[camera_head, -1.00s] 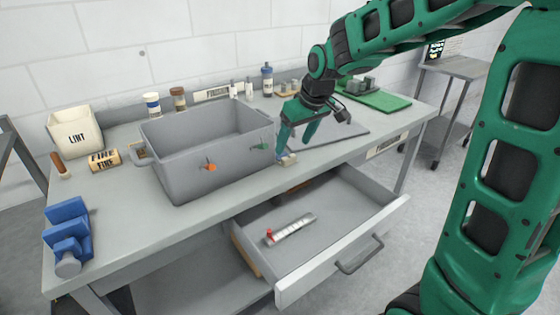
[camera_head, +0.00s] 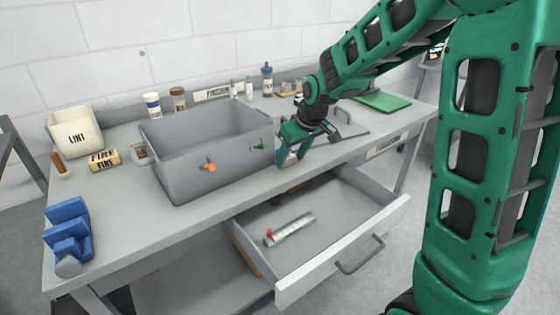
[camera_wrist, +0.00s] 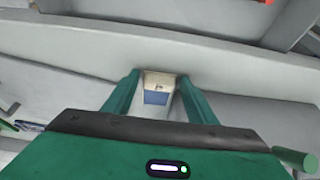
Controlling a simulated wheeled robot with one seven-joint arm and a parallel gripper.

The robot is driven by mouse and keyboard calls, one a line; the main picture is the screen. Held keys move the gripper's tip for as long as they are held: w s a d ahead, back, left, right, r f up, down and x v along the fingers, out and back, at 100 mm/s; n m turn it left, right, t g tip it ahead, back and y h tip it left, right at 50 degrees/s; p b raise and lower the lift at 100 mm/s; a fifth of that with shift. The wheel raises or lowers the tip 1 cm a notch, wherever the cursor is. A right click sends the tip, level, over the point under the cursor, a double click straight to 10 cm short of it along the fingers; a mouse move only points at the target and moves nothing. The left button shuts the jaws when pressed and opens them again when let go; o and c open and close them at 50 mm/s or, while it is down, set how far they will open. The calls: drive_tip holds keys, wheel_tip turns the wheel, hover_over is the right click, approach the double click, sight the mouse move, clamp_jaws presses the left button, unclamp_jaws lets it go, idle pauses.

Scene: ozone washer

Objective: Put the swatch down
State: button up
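The swatch (camera_wrist: 157,88) is a small block, pale beige with a blue part, between my fingers in the wrist view. My gripper (camera_wrist: 158,85) has its two green fingers against the swatch's sides with almost no gap, so it looks shut on it. In the head view my gripper (camera_head: 292,155) points down at the front edge of the bench, just right of the grey tub. The fingers hide most of the swatch there. I cannot tell whether the swatch touches the bench top.
A grey tub (camera_head: 205,160) with an orange knob stands left of my gripper on the bench (camera_head: 140,225). An open drawer (camera_head: 345,225) below holds a strip with a red end (camera_head: 290,230). A green mat (camera_head: 383,101) lies at the right. Blue blocks (camera_head: 68,235) stand at front left.

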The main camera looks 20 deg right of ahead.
drive_tip(key=c, duration=0.7)
drive_tip(key=shift+r, duration=0.2)
drive_tip(key=shift+c, duration=0.2)
wheel_tip(320, 180, up, 18)
drive_tip(key=shift+f, duration=0.15)
